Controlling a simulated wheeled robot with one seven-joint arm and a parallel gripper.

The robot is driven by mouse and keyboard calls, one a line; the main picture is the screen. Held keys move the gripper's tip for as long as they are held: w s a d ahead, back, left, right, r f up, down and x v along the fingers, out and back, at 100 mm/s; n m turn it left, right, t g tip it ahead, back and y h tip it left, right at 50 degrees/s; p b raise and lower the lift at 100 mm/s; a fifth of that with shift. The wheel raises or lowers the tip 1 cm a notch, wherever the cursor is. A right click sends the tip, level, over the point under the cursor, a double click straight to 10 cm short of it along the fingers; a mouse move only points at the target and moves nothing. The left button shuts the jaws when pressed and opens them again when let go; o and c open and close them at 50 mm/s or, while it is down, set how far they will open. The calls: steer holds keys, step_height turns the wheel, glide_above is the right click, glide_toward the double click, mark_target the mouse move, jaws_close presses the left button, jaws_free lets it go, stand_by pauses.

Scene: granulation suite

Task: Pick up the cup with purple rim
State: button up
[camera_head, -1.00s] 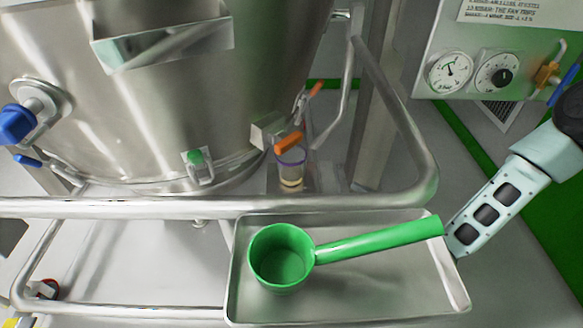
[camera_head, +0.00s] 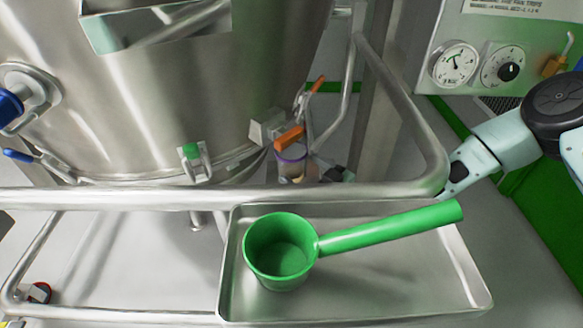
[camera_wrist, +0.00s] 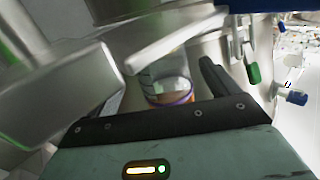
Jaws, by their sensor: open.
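The clear cup with the purple rim (camera_head: 291,166) stands beneath the orange-handled valve on the steel vessel, behind the front rail. It holds something pale. In the wrist view the cup (camera_wrist: 168,86) appears just beyond the jaws, roughly between them, with its purple rim showing. My gripper (camera_head: 336,174) reaches in from the right behind the rail, its dark fingers close to the cup's right side. In the wrist view my gripper (camera_wrist: 160,84) is open, and I see nothing held. Contact with the cup cannot be made out.
The green scoop (camera_head: 280,250) lies in a steel tray (camera_head: 390,304) in front of the rail (camera_head: 120,200). The orange valve handle (camera_head: 289,138) hangs right above the cup. The vessel (camera_head: 150,100) fills the left, and a gauge panel (camera_head: 490,30) is at upper right.

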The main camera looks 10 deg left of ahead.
steer(key=x, duration=0.2)
steer(key=b+x, duration=0.1)
steer(key=x, duration=0.1)
steer(key=shift+a+f+b, duration=0.25)
steer(key=shift+b, duration=0.05)
steer(key=c, duration=1.2)
steer(key=shift+o, duration=0.2)
steer(key=shift+r, duration=0.15)
